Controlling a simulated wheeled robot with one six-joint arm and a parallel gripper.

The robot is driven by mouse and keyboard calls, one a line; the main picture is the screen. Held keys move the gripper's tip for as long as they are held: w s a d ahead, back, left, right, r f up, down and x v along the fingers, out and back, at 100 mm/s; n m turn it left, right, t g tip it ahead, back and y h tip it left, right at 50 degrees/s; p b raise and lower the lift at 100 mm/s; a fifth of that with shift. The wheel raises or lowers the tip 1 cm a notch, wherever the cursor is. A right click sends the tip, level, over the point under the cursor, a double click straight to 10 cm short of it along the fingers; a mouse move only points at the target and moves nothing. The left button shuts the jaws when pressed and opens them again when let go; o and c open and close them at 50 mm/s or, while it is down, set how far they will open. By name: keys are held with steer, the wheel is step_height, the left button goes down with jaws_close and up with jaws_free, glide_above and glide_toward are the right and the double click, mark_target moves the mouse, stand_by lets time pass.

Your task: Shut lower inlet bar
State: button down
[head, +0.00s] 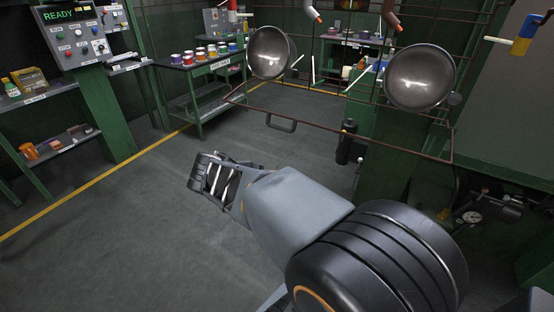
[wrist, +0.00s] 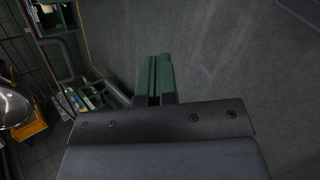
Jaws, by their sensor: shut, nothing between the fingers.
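A thin brown bar (head: 360,142) runs across the lower part of the wire cage and carries a grey handle (head: 282,125) near its left end. It appears to stand out toward me from the cage; I cannot tell for sure that it is the lower inlet bar. My gripper (head: 205,176) is out over the floor, to the left of and nearer than the handle, apart from it. In the wrist view its green fingers (wrist: 154,78) are together, with nothing held.
A table with paint cans (head: 205,55) stands behind at left, and a control panel reading READY (head: 82,38) is at far left. A black cylinder (head: 349,143) stands behind the bar. The floor at left is clear.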

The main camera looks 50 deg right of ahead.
steer(key=w+d+f+n+g+h+b, duration=0.2)
steer(key=w+d+f+n+h+b, duration=0.25)
steer(key=d+f+h+b, duration=0.45)
steer(key=w+d+f+n+t+h+b, duration=0.2)
steer(key=w+d+n+t+h+b, duration=0.2)
steer(key=w+n+t+h+b, duration=0.6)
steer(key=d+r+g+y+b, duration=0.1)
steer(key=d+r+y+b, duration=0.2)
steer(key=d+r, duration=0.4)
steer(key=shift+w+d+r+n+g+y, duration=0.35)
steer(key=shift+r+n+g, duration=0.1)
steer(key=shift+r, duration=0.8)
steer(key=shift+r, duration=0.1)
